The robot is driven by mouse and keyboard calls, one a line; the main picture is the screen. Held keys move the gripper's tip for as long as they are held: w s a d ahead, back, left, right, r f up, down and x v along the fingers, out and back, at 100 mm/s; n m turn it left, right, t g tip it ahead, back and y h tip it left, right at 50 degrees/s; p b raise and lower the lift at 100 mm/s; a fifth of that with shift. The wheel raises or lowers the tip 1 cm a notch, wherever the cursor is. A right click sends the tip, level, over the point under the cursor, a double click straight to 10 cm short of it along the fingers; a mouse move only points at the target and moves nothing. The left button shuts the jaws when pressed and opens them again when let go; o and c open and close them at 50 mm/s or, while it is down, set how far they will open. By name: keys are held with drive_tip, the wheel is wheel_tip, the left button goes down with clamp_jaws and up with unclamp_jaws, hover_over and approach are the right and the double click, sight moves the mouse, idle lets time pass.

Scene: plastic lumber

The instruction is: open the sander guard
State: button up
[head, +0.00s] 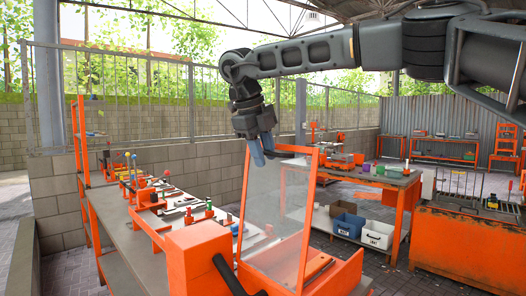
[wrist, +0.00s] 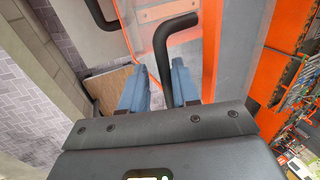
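The sander guard (head: 275,215) is a clear panel in an orange frame, standing steeply upright on the orange sander body (head: 200,262) in the head view. A black bar handle (wrist: 176,34) sits at its top edge and shows large in the wrist view. My gripper (head: 264,157) is at the guard's top left corner, pointing down. Contact with the right finger is unclear.
A grey workbench (head: 118,225) with small tools lies left of the sander. Another orange-framed bench (head: 395,180) stands behind right, with blue and white bins (head: 377,233) below. A low block wall (head: 55,205) runs along the left. Open air surrounds the guard's top.

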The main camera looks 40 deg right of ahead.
drive_tip(key=shift+o, duration=0.6)
drive_tip(key=shift+r, duration=0.2)
